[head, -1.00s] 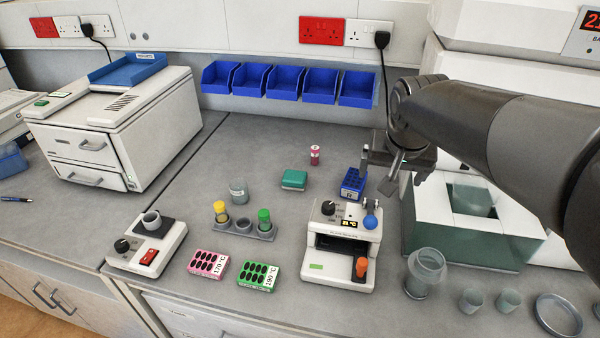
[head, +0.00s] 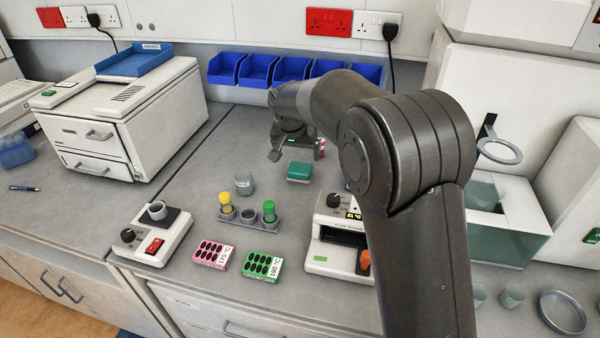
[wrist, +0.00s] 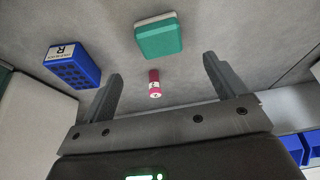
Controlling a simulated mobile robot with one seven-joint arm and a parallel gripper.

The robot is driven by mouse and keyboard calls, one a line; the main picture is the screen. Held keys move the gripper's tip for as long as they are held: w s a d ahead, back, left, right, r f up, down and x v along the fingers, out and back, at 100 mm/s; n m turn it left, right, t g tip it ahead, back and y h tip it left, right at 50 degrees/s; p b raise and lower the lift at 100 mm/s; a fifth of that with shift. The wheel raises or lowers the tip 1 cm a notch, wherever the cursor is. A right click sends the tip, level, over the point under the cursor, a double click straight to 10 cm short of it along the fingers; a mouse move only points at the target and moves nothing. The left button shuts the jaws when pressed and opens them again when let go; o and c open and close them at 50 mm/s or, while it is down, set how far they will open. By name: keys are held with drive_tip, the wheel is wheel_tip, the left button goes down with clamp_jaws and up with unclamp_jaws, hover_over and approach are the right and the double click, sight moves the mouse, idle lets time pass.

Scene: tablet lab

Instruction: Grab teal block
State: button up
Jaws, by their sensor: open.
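The teal block (head: 300,172) lies flat on the grey bench, below the blue bins in the head view. In the wrist view the teal block (wrist: 160,38) is beyond my fingertips, near the top centre, with a pale edge along its far side. My gripper (head: 297,153) is above and behind the block in the head view. In the wrist view my gripper (wrist: 162,72) has its two fingers wide apart with nothing between them touching. A small red-capped vial (wrist: 154,84) shows between the fingers, nearer than the block.
A blue rack (wrist: 72,67) stands left of the block in the wrist view. Blue bins (head: 257,72) hang at the back wall. A tube holder (head: 248,220) and a white instrument (head: 325,262) stand nearer the front.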

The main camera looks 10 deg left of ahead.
sight(300, 167)
drive_tip(key=x, duration=1)
drive_tip(key=shift+w+f, duration=0.1)
drive_tip(key=shift+f, duration=0.05)
drive_tip(key=shift+c, duration=0.4)
drive_tip(key=c, duration=1)
